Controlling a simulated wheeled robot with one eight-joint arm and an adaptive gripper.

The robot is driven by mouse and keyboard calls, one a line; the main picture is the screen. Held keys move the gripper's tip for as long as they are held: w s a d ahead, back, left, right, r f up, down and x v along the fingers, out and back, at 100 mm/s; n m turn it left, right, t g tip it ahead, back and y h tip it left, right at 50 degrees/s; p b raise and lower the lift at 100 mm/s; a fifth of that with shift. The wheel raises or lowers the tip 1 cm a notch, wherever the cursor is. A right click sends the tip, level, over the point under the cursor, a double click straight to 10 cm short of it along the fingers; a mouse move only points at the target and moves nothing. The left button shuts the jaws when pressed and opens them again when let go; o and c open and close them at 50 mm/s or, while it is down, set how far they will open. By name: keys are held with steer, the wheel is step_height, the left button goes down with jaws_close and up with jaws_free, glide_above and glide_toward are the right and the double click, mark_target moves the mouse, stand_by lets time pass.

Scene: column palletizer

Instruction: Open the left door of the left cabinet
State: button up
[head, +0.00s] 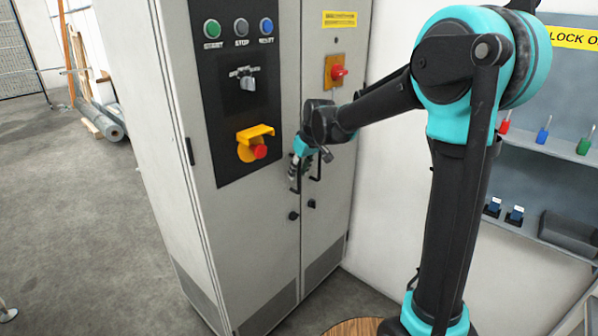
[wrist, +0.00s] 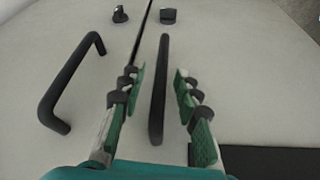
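The grey cabinet's left door (head: 235,225) is shut and carries a dark control panel (head: 215,130). My gripper (head: 296,176) is at the door handles, by the seam between the two doors. In the wrist view its two green-padded fingers are apart, on either side of the left door's black handle (wrist: 159,90). There is a visible gap on both sides of the handle. The right door's handle (wrist: 68,85) is outside the fingers, at the left of the wrist view. The right door (head: 318,60) is also shut. My gripper partly hides the left handle in the head view.
Small black knobs (head: 293,216) sit below the handles. The panel has buttons, a rotary switch and a red emergency stop (head: 259,152); the right door has a red switch (head: 339,72). Shelves (head: 535,150) stand at the right.

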jaws_close()
stand_by(0.4)
